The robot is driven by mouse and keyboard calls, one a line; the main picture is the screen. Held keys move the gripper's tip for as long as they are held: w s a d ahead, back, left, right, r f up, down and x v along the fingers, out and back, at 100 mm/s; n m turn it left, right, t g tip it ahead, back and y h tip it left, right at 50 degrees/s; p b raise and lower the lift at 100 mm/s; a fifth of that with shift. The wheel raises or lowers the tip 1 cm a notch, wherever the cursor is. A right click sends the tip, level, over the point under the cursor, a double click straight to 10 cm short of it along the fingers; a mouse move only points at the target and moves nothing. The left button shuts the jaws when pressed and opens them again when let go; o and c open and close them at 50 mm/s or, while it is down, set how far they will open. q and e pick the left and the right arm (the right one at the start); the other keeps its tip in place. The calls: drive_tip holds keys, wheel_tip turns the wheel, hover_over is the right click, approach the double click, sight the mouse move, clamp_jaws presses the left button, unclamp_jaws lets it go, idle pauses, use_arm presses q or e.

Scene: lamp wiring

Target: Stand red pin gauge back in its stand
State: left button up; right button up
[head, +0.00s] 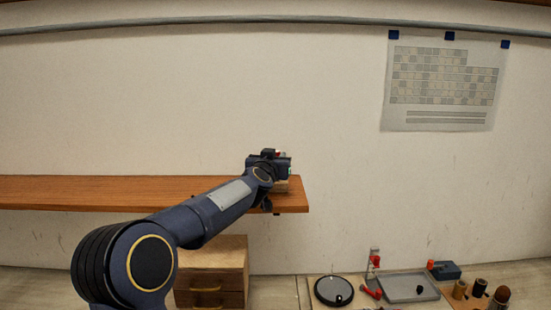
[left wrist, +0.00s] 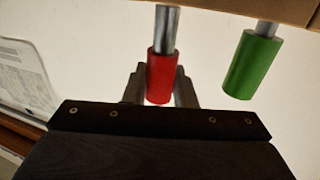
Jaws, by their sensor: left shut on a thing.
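The red pin gauge (left wrist: 161,75) has a red handle and a grey metal shaft. In the left wrist view its handle is between the fingers of my left gripper (left wrist: 160,88), which is shut on it. The shaft runs up to the edge of the wooden stand (left wrist: 230,8); I cannot tell how deep it sits there. A green pin gauge (left wrist: 252,65) is beside it at the stand, apart from my fingers. In the head view my left gripper (head: 281,163) is at the shelf's right end, mostly hiding the stand (head: 281,187). My right gripper is not in view.
The wooden shelf (head: 120,190) runs along the wall. Below are a drawer box (head: 212,273), a black disc (head: 333,290), a grey tray (head: 408,287), a clamp-like red and grey item (head: 374,262) and several brown cylinders.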

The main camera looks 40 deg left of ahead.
use_arm(q)
drive_tip(key=shift+f, duration=0.3)
drive_tip(key=shift+f, duration=0.1)
